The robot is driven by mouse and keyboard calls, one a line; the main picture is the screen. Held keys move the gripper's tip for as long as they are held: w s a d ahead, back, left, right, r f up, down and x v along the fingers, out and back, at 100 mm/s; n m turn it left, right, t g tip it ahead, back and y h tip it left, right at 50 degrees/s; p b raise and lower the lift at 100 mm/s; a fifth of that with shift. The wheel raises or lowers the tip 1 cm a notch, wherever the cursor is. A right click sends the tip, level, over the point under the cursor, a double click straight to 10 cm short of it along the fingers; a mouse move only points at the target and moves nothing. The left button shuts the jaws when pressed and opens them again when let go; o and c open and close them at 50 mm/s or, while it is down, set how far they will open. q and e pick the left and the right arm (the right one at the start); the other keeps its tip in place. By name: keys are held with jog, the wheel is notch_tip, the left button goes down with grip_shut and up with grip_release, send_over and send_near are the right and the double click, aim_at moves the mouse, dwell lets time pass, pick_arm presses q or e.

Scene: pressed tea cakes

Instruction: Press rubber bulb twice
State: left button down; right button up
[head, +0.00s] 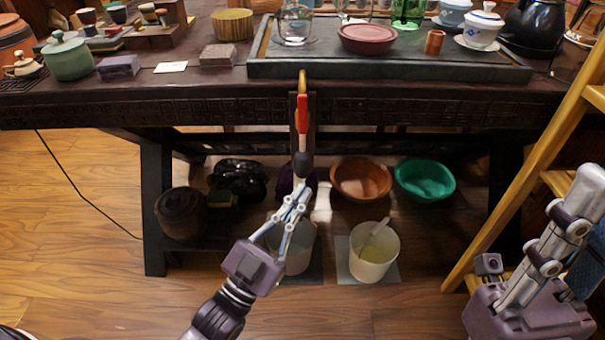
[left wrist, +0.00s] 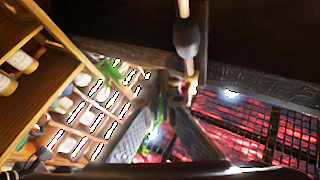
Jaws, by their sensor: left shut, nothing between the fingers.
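The dark rubber bulb (head: 303,161) hangs below the front edge of the tea table, under a red section (head: 302,114) and a yellowish hook-like top. A short pale tube runs down from it. My left gripper (head: 300,188) is just below the bulb, pointing up at it, with its fingers together and empty. In the left wrist view the bulb (left wrist: 186,38) is above the closed fingertips (left wrist: 164,88), apart from them, and the tube passes close beside the tips. My right gripper shows at the lower right by its body (head: 525,312); whether its fingers are open is unclear.
The table (head: 400,100) carries a tea tray (head: 390,68) with cups and pots. Below it stand a white bucket (head: 374,262), a pail behind my left gripper, a brown bowl (head: 361,180) and a green bowl (head: 425,181). A wooden ladder (head: 520,180) is at right.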

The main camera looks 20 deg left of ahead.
aim_at(302, 167)
pick_arm(q)
jog(key=w, duration=0.3)
jog(key=shift+a, duration=0.4)
jog(key=shift+s, duration=0.1)
jog(key=shift+r, duration=0.1)
dwell(0.9)
jog(key=shift+w+a+p, duration=0.1)
jog(key=shift+w+p, duration=0.25)
jog(key=shift+w, duration=0.05)
